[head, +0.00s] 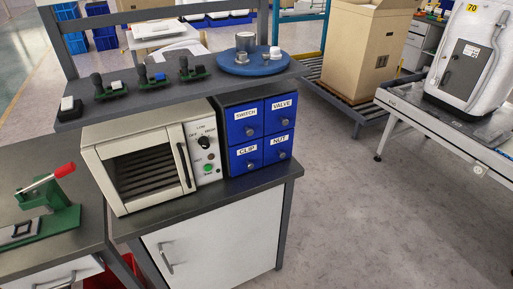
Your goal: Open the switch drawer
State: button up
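The switch drawer (244,122) is the upper left of the blue drawers in a small dark cabinet (232,99). It carries a white label reading SWITCH and a small round knob. Its front looks flush with the drawers around it, so it appears shut. The valve drawer (280,113) is to its right, the clip drawer (246,157) below it and the nut drawer (279,148) diagonally below. The cabinet stands on a dark worktop, right of a cream oven. My gripper does not show in the head view.
The oven (140,160) stands close against the cabinet's left. A shelf (215,82) above holds several switch-like parts and a blue round plate (253,66) with metal parts. A green press with a red handle (48,205) is at left. Open floor (380,220) lies to the right.

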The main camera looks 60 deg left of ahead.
aim_at(245, 121)
jog(key=k, duration=0.85)
jog(key=u, duration=3.6)
jog(key=i, duration=0.4)
jog(key=z, duration=0.6)
